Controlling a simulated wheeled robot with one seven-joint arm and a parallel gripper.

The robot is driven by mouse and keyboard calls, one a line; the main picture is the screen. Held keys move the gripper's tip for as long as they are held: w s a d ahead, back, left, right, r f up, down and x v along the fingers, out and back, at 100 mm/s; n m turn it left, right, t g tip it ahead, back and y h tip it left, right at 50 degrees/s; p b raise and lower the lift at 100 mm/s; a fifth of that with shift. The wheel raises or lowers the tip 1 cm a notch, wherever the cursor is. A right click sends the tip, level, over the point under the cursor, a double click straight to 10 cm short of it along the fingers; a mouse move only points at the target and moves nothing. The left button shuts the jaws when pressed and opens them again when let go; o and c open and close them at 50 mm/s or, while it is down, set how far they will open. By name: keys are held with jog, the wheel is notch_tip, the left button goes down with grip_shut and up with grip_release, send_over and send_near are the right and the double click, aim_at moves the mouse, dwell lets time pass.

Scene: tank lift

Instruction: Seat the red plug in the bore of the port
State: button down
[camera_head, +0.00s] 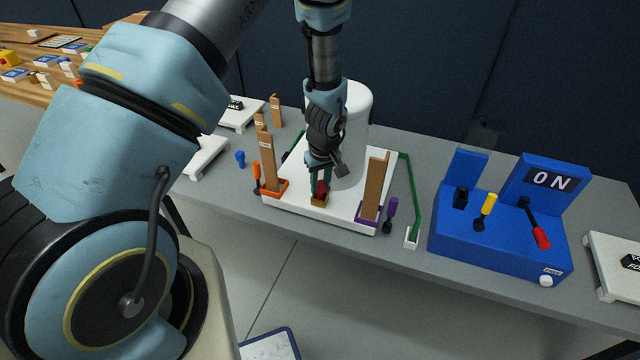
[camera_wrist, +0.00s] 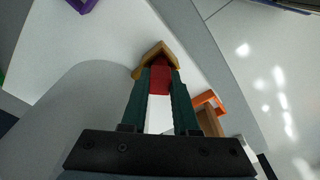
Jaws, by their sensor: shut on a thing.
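The red plug (camera_head: 322,187) is between the fingertips of my gripper (camera_head: 320,184), over the front edge of the white base. In the wrist view the red plug (camera_wrist: 160,80) shows as a red block, with the dark green fingers of my gripper (camera_wrist: 160,75) shut on its two sides. The port (camera_head: 318,201) is a small tan-brown piece at the front of the white base. In the wrist view the port (camera_wrist: 152,50) lies right at the plug's far end. Its bore is hidden by the plug, and I cannot tell how deep the plug sits.
A white tank (camera_head: 352,130) stands on the white base (camera_head: 340,215) behind my gripper. Brown uprights in an orange bracket (camera_head: 275,190) and a purple bracket (camera_head: 368,214) flank the port. A blue switch box (camera_head: 490,247) reading "ON" stands to the right.

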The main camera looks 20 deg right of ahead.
jog(key=shift+f, duration=0.4)
jog(key=shift+f, duration=0.1)
jog(key=c, duration=0.7)
grip_release()
jog(key=shift+o, duration=0.2)
notch_tip(320, 180, up, 12)
jog(key=s+b, duration=0.1)
jog(key=b, duration=0.2)
jog(key=w+a+r, duration=0.1)
jog(key=a+r, duration=0.3)
jog(key=a, duration=0.3)
jog(key=w+a+r, duration=0.2)
jog(key=a+r, duration=0.1)
jog(key=a, duration=0.4)
jog(key=s+a+r, duration=0.2)
jog(key=s+a, duration=0.1)
jog(key=a, duration=0.5)
jog(key=s+a+r+m, duration=0.1)
jog(key=s+a+r, duration=0.2)
jog(key=a, duration=0.5)
jog(key=shift+a+r+m, duration=0.15)
jog(key=shift+r+m, duration=0.15)
